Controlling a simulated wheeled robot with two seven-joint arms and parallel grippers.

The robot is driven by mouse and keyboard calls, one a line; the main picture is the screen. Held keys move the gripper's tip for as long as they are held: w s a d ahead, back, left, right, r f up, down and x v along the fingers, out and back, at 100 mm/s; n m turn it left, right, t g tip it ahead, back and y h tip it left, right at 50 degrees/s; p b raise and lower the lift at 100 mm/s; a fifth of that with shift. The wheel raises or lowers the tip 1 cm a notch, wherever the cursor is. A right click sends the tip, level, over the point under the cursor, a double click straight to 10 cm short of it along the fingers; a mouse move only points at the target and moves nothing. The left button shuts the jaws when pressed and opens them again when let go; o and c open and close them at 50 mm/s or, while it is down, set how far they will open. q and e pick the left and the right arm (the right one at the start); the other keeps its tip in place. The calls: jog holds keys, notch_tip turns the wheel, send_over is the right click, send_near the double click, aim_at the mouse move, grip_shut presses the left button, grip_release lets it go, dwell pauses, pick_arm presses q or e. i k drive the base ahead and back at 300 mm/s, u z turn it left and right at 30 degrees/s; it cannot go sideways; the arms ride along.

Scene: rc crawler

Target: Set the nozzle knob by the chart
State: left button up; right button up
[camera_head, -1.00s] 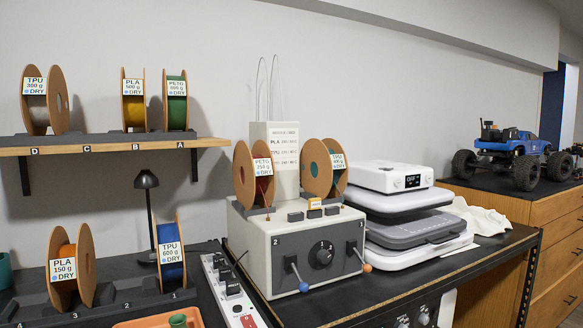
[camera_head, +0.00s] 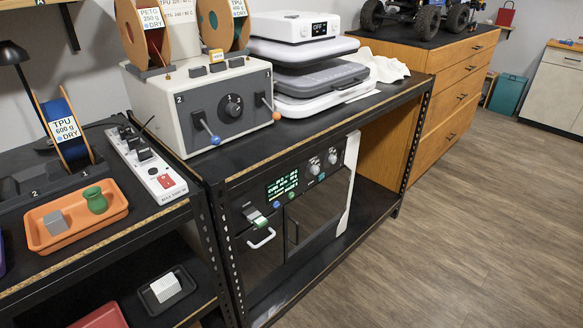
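The grey-and-white box (camera_head: 150,115) carries two filament spools, labelled PETG (camera_head: 143,32) and TPU (camera_head: 223,25). A black round knob (camera_head: 232,107) sits on its front, between a blue-tipped lever (camera_head: 206,128) and an orange-tipped lever (camera_head: 268,102). The chart (camera_head: 180,10) behind the spools is cut off at the top edge, with only its lower lines showing. A black-fronted machine (camera_head: 262,235) on the shelf below has a lit green display (camera_head: 281,184) and two pale knobs (camera_head: 315,165). Which of these is the nozzle knob I cannot tell. Neither gripper shows.
A stacked white-and-grey device (camera_head: 305,60) reading OFF stands right of the box. A power strip (camera_head: 148,165) and an orange tray (camera_head: 45,233) lie on the left bench. Wooden drawers (camera_head: 455,80) stand behind at right. The floor (camera_head: 450,230) at right is clear.

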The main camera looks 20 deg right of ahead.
aim_at(315, 169)
jog(key=k, duration=0.5)
jog(key=z, duration=1.45)
jog(key=i, duration=1.25)
jog(key=u, duration=1.95)
